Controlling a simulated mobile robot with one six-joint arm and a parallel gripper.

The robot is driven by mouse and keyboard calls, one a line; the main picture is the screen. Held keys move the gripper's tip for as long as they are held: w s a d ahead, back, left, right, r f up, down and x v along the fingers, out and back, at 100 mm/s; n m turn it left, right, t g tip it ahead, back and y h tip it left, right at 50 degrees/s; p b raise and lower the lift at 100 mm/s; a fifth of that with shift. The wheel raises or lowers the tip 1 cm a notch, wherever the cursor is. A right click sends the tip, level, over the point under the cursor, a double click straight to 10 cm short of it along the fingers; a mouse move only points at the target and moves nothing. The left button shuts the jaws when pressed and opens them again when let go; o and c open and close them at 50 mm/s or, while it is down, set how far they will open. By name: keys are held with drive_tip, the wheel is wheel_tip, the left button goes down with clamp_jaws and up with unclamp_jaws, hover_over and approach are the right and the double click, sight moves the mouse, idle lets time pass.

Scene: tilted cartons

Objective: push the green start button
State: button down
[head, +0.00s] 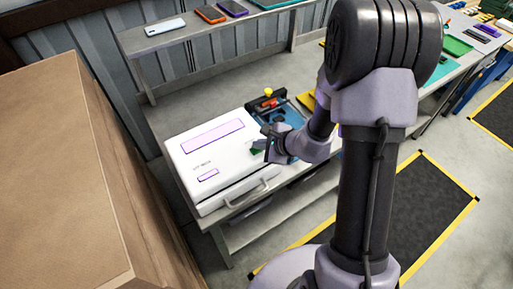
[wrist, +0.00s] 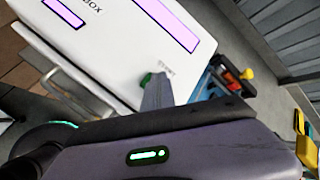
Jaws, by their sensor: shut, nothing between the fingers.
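The white box (head: 207,180) stands on the workbench with purple panels and a front handle; it fills the upper left of the wrist view (wrist: 112,48). The green start button (wrist: 146,79) is on its top face near the edge, beside small lettering. In the head view a bit of green (head: 256,151) shows by my fingers. My gripper (head: 263,146) is shut and empty, its fingers over the right side of the box. In the wrist view the fingers (wrist: 154,86) reach the button and hide part of it. I cannot tell whether they touch it or hover just above.
A blue device (head: 284,112) with a red and yellow knob stands right behind the box. A big brown carton (head: 62,170) fills the left foreground. A shelf (head: 185,40) with phones runs above the bench. Yellow items (wrist: 304,140) lie further right.

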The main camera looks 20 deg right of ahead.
drive_tip(key=shift+r+p, duration=0.45)
drive_tip(key=shift+r, duration=0.4)
drive_tip(key=shift+r, duration=0.1)
wheel_tip(320, 180, up, 5)
drive_tip(key=p, duration=0.3)
idle(0.7)
